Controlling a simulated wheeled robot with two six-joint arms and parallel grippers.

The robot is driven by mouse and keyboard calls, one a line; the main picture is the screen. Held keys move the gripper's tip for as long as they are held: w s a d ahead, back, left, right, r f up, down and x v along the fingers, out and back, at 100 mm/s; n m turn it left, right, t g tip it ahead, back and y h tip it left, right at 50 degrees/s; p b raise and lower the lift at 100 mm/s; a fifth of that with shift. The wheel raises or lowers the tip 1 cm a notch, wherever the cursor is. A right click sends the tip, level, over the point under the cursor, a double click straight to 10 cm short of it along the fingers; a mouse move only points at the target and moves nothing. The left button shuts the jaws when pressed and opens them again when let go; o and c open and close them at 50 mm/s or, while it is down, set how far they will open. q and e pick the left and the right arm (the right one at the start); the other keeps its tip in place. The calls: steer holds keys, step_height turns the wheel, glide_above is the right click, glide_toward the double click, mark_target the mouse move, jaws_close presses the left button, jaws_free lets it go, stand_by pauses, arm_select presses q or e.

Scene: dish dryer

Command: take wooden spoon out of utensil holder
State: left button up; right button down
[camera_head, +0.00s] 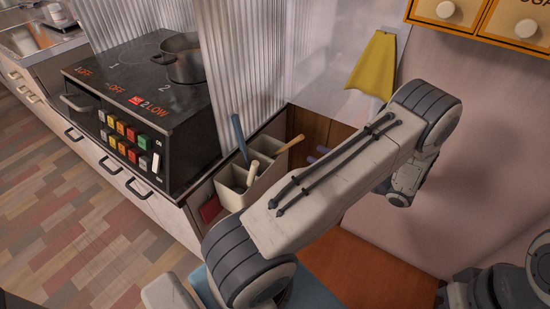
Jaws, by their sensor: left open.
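The utensil holder (232,198) is a pale, divided container standing on the counter right of the stove. A utensil with a light wooden handle, apparently the wooden spoon (289,146), leans out of its right side; its lower end is hidden inside. A blue-handled utensil (238,134) and a pale-handled utensil (252,173) also stand in the holder. My left arm crosses the middle of the view and hides most of my left gripper. Its bluish open fingertips (317,155) show just right of the wooden handle, apparently apart from it. My right gripper is out of view.
A black stove (140,80) with a metal pot (181,58) stands left of the holder, with a ribbed panel (240,60) behind. A yellow cloth (374,65) hangs on the wall. A red item (209,209) lies beside the holder. Orange-framed drawers (480,18) are at upper right.

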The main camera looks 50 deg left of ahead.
arm_select(q)
steer(key=shift+a, duration=0.1)
steer(key=shift+x, duration=4.4)
steer(key=shift+c, duration=0.3)
jaws_close()
step_height(320, 180, up, 12)
steer(key=p, duration=1)
steer(key=shift+p, duration=0.3)
step_height(320, 180, up, 5)
steer(key=p, duration=0.4)
